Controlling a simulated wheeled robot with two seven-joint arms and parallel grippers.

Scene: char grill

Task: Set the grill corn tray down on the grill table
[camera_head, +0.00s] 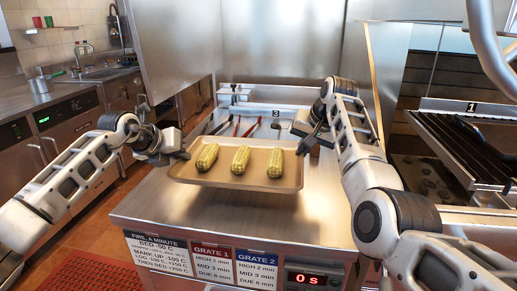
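The tan grill corn tray (215,183) holds three yellow-green corn cobs side by side: left (207,157), middle (241,159) and right (275,162). My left gripper (183,154) is at the tray's left rim and looks shut on it. My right gripper (303,148) is at the tray's right rim and looks shut on it. The fingertips are small and partly hidden. The tray is roughly level over the steel grill table (250,212). Its left end reaches past the table's left edge. I cannot clearly see a gap beneath it.
Red-handled tongs (237,126) and other tools lie at the table's back. A steel hood wall (270,40) stands behind. A grill with dark grates (470,145) is at the right. A timer (306,279) and labels are on the table's front. Bare steel lies before the tray.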

